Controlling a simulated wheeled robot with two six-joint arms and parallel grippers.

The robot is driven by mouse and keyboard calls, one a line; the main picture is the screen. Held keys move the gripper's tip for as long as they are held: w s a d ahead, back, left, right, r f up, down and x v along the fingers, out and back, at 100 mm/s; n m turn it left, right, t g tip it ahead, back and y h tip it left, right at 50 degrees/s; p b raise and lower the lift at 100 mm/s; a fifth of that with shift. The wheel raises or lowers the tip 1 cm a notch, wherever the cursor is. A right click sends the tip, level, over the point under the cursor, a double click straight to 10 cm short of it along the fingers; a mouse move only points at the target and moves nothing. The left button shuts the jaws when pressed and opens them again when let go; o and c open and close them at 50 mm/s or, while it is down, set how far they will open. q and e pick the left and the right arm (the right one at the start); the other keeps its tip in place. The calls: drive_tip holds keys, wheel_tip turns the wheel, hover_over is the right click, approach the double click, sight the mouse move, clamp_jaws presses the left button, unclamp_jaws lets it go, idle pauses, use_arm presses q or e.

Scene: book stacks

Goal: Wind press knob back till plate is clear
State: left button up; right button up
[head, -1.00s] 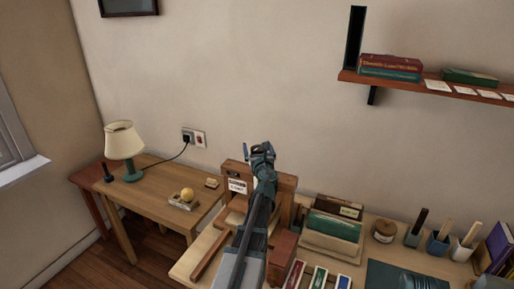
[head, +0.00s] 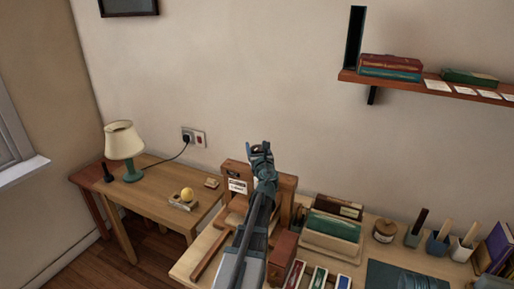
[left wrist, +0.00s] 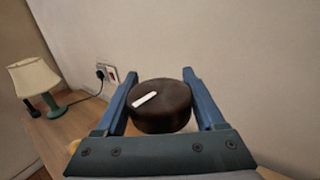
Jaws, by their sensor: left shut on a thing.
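The wooden press (head: 288,184) stands on the bench against the wall, with a printed card (head: 237,186) on its front. My left gripper (head: 260,148) is above the press's top beam. In the left wrist view, the press knob (left wrist: 162,112) is a dark brown round disc with a white mark left of its middle. It sits between the two blue fingers, which are shut on it. My left arm covers the middle of the press in the head view, and the plate cannot be made out. My right gripper does not show.
A side table (head: 150,190) at left holds a lamp (head: 124,150) and a yellow ball (head: 187,194) in a small tray. Right of the press are a reddish box (head: 283,255), a rack of books (head: 333,226) and several tool pots. A shelf (head: 420,88) hangs at upper right.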

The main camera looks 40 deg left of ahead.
use_arm(q)
drive_tip(key=n+g+y, duration=0.2)
drive_tip(key=g, duration=0.1)
drive_tip(key=n+g+y, duration=0.1)
drive_tip(key=n+g, duration=0.1)
drive_tip(key=shift+s+a, duration=0.2)
drive_tip(key=shift+a, duration=0.05)
drive_tip(key=n+g, duration=0.2)
drive_tip(key=g, duration=0.1)
drive_tip(key=s+n+g+y, duration=0.1)
drive_tip(key=n+g, duration=0.1)
drive_tip(key=g, duration=0.2)
drive_tip(key=shift+s+a+y, duration=0.1)
drive_tip(key=shift+a+y, duration=0.05)
drive_tip(key=shift+y, duration=0.15)
drive_tip(key=n+g, duration=0.2)
drive_tip(key=g, duration=0.1)
drive_tip(key=s+n+g+h, duration=0.1)
drive_tip(key=n+g, duration=0.1)
drive_tip(key=g, duration=0.1)
drive_tip(key=shift+s+n+g, duration=0.15)
drive_tip(key=shift+n+g, duration=0.25)
drive_tip(key=shift+s+d+n+g+h, duration=0.2)
drive_tip(key=shift+s+n+g+h, duration=0.1)
drive_tip(key=shift+n+g+h, duration=0.5)
drive_tip(key=shift+s+d+n+g+h, duration=0.2)
drive_tip(key=shift+n+g+h, duration=0.3)
drive_tip(key=shift+g, duration=0.6)
drive_tip(key=shift+s+f, duration=0.1)
